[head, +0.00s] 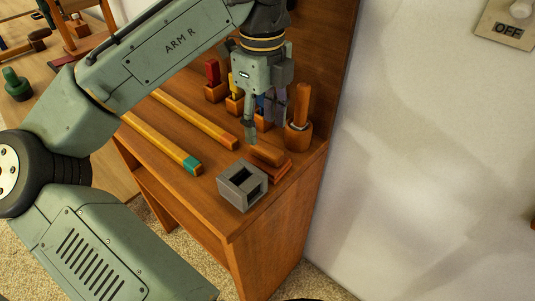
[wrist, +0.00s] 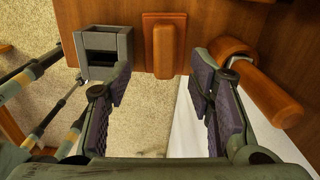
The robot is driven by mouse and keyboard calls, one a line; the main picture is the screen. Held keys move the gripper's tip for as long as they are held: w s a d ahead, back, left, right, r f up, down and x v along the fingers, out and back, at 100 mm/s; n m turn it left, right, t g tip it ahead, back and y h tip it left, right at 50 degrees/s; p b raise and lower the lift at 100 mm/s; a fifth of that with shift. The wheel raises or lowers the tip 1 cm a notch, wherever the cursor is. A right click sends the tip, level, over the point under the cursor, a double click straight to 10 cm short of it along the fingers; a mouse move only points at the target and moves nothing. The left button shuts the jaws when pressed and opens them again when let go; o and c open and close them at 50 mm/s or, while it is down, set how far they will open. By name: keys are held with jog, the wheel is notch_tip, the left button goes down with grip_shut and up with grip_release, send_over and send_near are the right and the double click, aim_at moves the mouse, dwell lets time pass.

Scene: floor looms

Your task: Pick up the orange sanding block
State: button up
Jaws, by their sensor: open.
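The orange sanding block (head: 268,156) sits near the right end of the wooden bench top, with a raised orange-brown grip on a flat base. In the wrist view the sanding block (wrist: 164,47) is upright in the picture, at top centre. My gripper (head: 260,125) points down just above and behind the block in the head view. In the wrist view my gripper (wrist: 162,85) is open and empty, its dark pads spread to either side below the block. The block appears between the lines of the two pads, not touched by them.
A grey hollow box (head: 230,190) stands close to the block's left, at the bench's front edge. A wooden-handled tool in a holder (head: 300,112) stands close on the right. Two long wooden bars (head: 178,147) lie left. Coloured-handle tools (head: 213,78) stand behind. A white wall (head: 430,150) is right.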

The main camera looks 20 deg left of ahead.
aim_at(267, 146)
jog(key=f, duration=0.7)
jog(key=shift+w+d+f, duration=0.1)
jog(key=shift+w+d, duration=0.05)
jog(key=shift+w, duration=0.1)
jog(key=shift+c, duration=0.3)
grip_shut()
